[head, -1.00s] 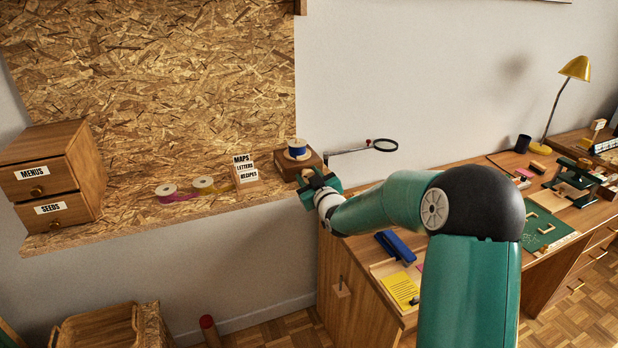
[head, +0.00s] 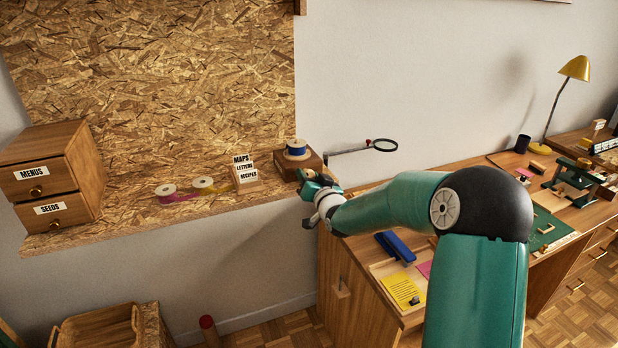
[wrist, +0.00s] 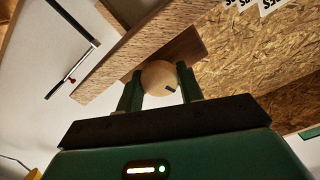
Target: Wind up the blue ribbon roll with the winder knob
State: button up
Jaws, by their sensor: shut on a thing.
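The blue ribbon roll (head: 296,147) sits on top of the wooden winder box (head: 312,159) at the right end of the chipboard shelf. The round pale wooden winder knob (wrist: 159,74) shows in the wrist view, with a small dark mark on its face. My gripper (head: 312,178) is at the front of the winder box. In the wrist view the two green fingers of my gripper (wrist: 160,90) are shut on the knob, one on each side. My gripper hides most of the box's front in the head view.
Pink (head: 166,189) and yellow (head: 203,183) ribbon rolls lie on the shelf, left of a label stand (head: 246,172). A drawer cabinet (head: 55,175) stands at the far left. A magnifier on a wall arm (head: 384,145) is right of the winder. The desk (head: 352,285) is below my arm.

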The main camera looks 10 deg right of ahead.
jog(key=shift+m, duration=1)
jog(key=o, duration=1)
jog(key=shift+s, duration=0.1)
jog(key=shift+f, duration=0.15)
jog(key=shift+s+f, duration=0.1)
